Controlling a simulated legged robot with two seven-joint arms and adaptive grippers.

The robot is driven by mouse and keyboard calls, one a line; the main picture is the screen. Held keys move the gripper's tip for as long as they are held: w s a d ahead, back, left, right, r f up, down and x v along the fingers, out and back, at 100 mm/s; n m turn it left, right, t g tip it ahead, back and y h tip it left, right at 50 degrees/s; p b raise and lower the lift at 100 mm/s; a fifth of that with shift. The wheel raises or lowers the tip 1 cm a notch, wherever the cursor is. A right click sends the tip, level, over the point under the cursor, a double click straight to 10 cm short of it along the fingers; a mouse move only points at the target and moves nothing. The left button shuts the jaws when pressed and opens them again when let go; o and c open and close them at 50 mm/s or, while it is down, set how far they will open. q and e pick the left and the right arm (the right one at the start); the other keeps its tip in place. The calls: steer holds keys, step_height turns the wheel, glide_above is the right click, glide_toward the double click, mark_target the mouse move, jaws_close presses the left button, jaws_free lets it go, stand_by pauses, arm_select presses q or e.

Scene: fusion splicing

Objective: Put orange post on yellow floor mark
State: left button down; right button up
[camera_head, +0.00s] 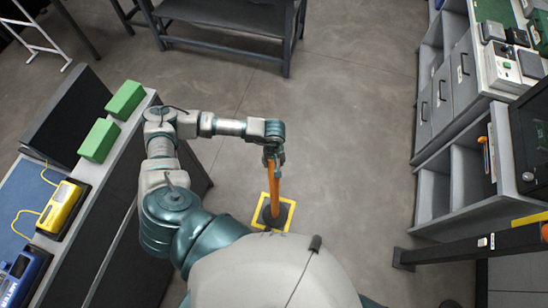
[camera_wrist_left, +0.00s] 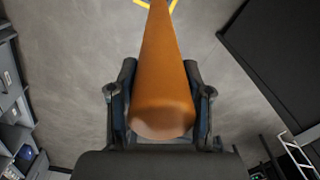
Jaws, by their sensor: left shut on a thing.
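The orange post (camera_head: 274,190) has a dark round base (camera_head: 276,215) and looks upright in the head view. The base shows within the yellow floor mark (camera_head: 257,213), a square outline on the grey floor. I cannot tell whether the base touches the floor. My left gripper (camera_head: 272,158) is shut on the top part of the post. In the left wrist view the post (camera_wrist_left: 162,85) runs between the two fingers, and a piece of the mark (camera_wrist_left: 140,3) shows at the top edge. My right gripper is not in view.
A bench with green boxes (camera_head: 124,100) and a yellow device (camera_head: 62,207) stands at the left. Shelves and drawers (camera_head: 445,95) line the right, with a dark barrier post (camera_head: 470,245) at the lower right. A dark table (camera_head: 230,25) is at the back. The middle floor is clear.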

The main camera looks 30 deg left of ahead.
arm_select(q)
steer(key=shift+f, duration=0.1)
steer(key=c, duration=0.5)
jaws_free()
steer(key=shift+f, duration=0.1)
steer(key=shift+a, duration=0.1)
step_height(320, 180, up, 12)
steer(key=shift+r+b, duration=0.1)
steer(key=shift+b, duration=0.35)
